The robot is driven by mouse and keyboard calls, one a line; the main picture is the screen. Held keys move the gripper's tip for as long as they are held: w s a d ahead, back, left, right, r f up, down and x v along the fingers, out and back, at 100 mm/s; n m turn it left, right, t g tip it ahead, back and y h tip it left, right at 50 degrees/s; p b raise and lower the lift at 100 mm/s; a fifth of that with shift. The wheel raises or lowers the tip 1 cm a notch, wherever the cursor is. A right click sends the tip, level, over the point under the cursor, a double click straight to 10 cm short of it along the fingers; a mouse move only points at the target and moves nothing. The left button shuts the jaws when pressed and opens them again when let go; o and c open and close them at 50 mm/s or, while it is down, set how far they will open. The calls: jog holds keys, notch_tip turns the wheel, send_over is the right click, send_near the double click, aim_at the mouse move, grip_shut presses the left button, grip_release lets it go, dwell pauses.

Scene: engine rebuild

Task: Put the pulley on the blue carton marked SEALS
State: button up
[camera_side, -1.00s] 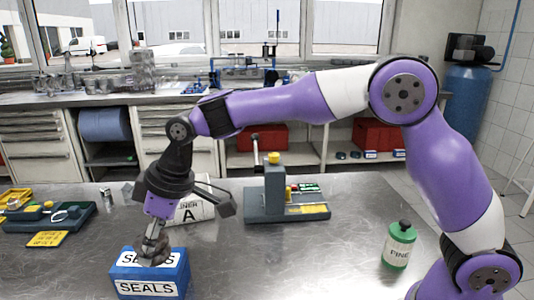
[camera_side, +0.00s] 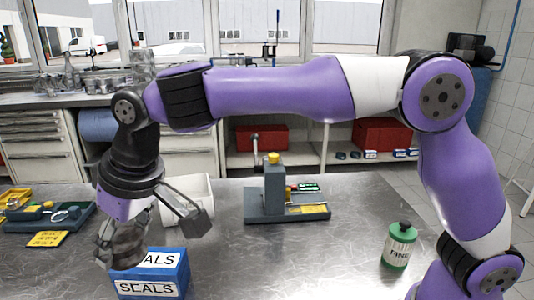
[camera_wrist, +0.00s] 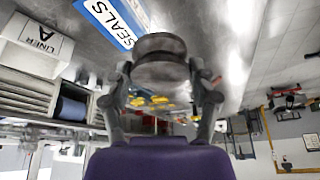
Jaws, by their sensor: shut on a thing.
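My gripper (camera_side: 112,238) is shut on the pulley (camera_side: 129,247), a dark grey round part. In the wrist view the pulley (camera_wrist: 160,58) sits between the two fingers. The blue carton marked SEALS (camera_side: 170,268) stands on the metal bench at the lower left of the side view. The pulley is at the carton's upper left and covers part of its top label. I cannot tell whether they touch. The wrist view shows the carton's blue edge and SEALS label (camera_wrist: 112,22) beyond the pulley, with a strip of bench beside it.
A white box (camera_side: 194,190) stands behind the carton, partly hidden by my gripper; its letter A shows in the wrist view (camera_wrist: 45,36). A grey-green fixture (camera_side: 274,195) stands mid-bench. A green-and-white canister (camera_side: 398,247) is at right. Trays (camera_side: 62,218) lie at left. The front middle is clear.

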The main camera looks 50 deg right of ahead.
send_over(151, 261)
notch_tip(151, 261, down, 5)
jog(key=shift+f, duration=0.1)
jog(key=shift+d+f, duration=0.1)
jog(key=shift+f, duration=1.9)
jog(key=o, duration=1.4)
jog(key=shift+f, duration=0.15)
